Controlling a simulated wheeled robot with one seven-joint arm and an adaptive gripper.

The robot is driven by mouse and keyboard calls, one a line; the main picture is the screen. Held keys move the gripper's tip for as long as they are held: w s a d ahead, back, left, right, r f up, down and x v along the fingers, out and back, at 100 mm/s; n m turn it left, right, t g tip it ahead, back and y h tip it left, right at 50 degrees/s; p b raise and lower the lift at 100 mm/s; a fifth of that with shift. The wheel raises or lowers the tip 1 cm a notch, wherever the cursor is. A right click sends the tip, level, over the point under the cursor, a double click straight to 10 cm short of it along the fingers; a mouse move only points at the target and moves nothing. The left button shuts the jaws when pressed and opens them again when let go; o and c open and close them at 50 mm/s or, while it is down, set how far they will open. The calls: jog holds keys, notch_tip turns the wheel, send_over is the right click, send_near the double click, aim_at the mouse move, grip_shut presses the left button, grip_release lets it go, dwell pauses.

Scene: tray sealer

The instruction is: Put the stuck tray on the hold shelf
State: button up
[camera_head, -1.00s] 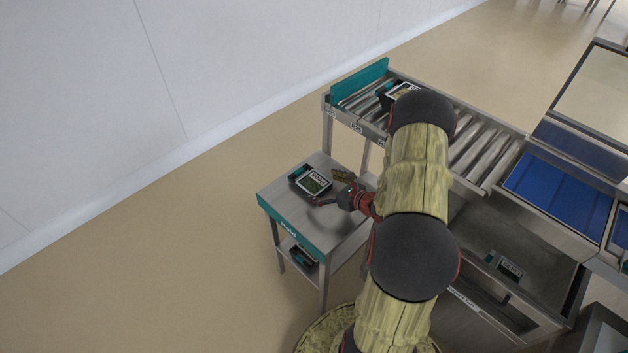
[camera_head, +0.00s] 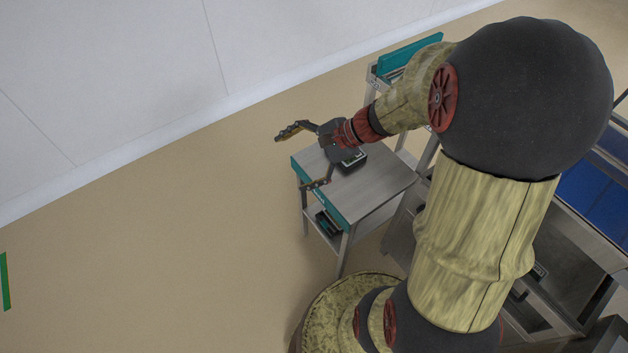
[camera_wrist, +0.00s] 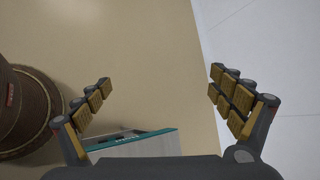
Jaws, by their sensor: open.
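A small grey metal stand with a teal front edge (camera_head: 375,192) holds a dark tray with a pale label (camera_head: 352,161) on its top; my gripper partly hides this tray. Another dark tray (camera_head: 328,224) lies on the stand's lower shelf. I cannot tell which tray is the stuck one. My gripper (camera_head: 291,162) is open and empty, above the stand's left end, with its fingers spread toward the left. In the wrist view my gripper (camera_wrist: 160,78) has nothing between its fingers, and the stand's teal edge (camera_wrist: 150,134) shows below them.
A conveyor with a teal end panel (camera_head: 410,57) stands behind the stand, mostly hidden by my arm. A steel machine with a blue surface (camera_head: 598,192) is on the right; a small tray (camera_head: 540,271) shows low in it. The floor (camera_head: 190,250) on the left is clear.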

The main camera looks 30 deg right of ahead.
jog(key=s+a+r+n+g+h, duration=0.35)
jog(key=s+a+r+n, duration=0.3)
jog(key=s+n, duration=0.3)
jog(key=s+d+r+n+t+h, duration=0.2)
jog(key=s+r+n+t+h, duration=0.1)
jog(key=s+r+n, duration=0.3)
jog(key=shift+s+d+r+n+h, duration=0.25)
jog(key=shift+r+n+h, duration=0.2)
jog(key=shift+h, duration=0.3)
jog(key=shift+t, duration=0.25)
jog(key=shift+c, duration=0.4)
